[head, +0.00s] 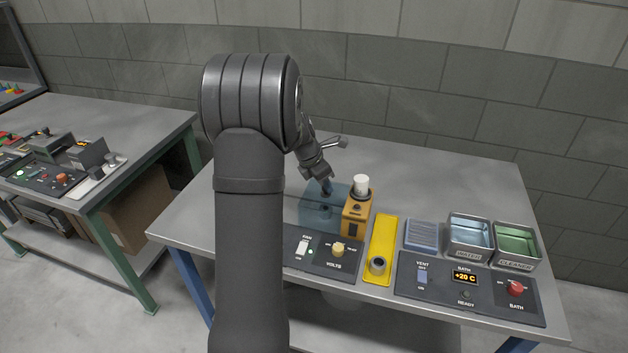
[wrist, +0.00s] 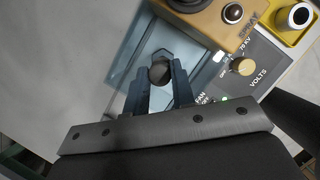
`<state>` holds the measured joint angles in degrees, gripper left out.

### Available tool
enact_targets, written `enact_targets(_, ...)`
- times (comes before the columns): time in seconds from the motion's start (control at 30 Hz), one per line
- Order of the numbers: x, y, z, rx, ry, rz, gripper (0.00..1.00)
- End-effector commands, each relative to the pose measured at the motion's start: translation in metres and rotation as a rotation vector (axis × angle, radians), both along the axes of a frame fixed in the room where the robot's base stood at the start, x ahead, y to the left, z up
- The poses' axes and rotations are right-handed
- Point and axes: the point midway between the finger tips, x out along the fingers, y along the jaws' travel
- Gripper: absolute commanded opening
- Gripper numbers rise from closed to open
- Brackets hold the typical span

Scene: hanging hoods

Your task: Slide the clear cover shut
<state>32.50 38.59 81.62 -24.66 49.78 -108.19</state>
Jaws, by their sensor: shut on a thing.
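The clear cover (head: 312,210) is a bluish see-through box on the middle table, left of the orange spray unit (head: 357,214). In the wrist view the cover (wrist: 188,45) is a pale blue pane with a dark round knob (wrist: 160,72) on it. My gripper (head: 326,186) reaches down over the cover from behind my arm. In the wrist view its two dark fingers (wrist: 159,76) are shut on the knob, one on each side. My arm hides part of the table left of the cover. I cannot tell how far the cover is slid.
In front lies a dark panel with a fan switch and volts knob (head: 338,248). To the right are a yellow tray (head: 384,235) with a grey ring, a blue ribbed block (head: 421,235), two metal baths and a bath panel (head: 470,288). The table behind is clear.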

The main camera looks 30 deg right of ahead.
Motion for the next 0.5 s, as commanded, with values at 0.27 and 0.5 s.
enact_targets(0.27, -0.0038, -0.0042, 0.0006, -0.005, 0.007, -0.005, 0.33)
enact_targets(0.5, -0.0027, -0.0028, 0.0003, -0.003, 0.005, -0.004, 0.45)
